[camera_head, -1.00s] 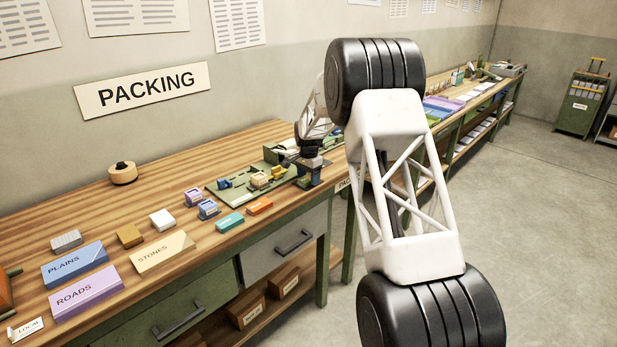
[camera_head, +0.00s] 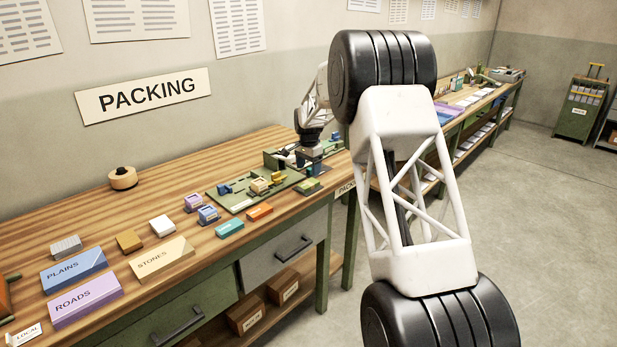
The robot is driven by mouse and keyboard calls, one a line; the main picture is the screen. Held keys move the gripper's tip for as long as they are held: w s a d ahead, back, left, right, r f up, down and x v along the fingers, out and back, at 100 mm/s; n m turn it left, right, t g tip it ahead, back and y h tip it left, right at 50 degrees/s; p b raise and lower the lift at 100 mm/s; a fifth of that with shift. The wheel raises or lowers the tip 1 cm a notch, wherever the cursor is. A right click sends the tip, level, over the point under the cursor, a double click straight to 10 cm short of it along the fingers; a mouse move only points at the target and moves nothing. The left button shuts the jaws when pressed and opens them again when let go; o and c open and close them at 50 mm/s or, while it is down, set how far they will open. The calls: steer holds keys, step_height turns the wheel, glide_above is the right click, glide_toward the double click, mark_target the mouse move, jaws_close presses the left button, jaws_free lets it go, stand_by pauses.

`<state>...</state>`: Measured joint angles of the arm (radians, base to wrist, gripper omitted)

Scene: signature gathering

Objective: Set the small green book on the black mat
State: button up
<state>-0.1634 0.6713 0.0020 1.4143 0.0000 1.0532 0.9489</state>
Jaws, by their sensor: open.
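A small green block (camera_head: 308,186), which looks like the small green book, lies at the front edge of the packing bench, at the right end of a row with an orange one and a teal one. My gripper (camera_head: 312,168) is just behind and above it, pointing down, small and partly lost among the things behind it. It is open and appears apart from the green book. I cannot make out a black mat; part of the bench's right end is hidden behind my arm.
A green board (camera_head: 240,201) with small blue and yellow parts lies left of my gripper. The orange block (camera_head: 260,211) and teal block (camera_head: 230,228) lie along the front edge. Larger books, such as ROADS (camera_head: 84,299), fill the left. Bare wood lies behind.

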mark_target(310, 184)
steer(key=shift+r, duration=2.75)
steer(key=s+d+r+n, duration=0.1)
steer(key=s+d+r, duration=0.4)
steer(key=s, duration=0.6)
steer(key=s+d+r+n+t, duration=0.1)
steer(key=s+d+r+n, duration=0.1)
steer(key=s+r, duration=0.65)
steer(key=s+d+r+n, duration=0.1)
steer(key=s+d+r, duration=0.3)
steer(key=s, duration=0.9)
steer(key=s+d+f+n, duration=0.1)
steer(key=s+d+f, duration=0.1)
steer(key=s, duration=1.1)
steer(key=s+d+f+n+t, duration=0.1)
steer(key=s+d+f+n, duration=0.1)
steer(key=s, duration=1.1)
steer(key=s+d+f+n, duration=0.1)
steer(key=s+d+f, duration=0.1)
steer(key=s, duration=1.1)
steer(key=shift+f+n+t, duration=0.3)
steer(key=shift+f+n, duration=0.1)
steer(key=shift+f, duration=0.1)
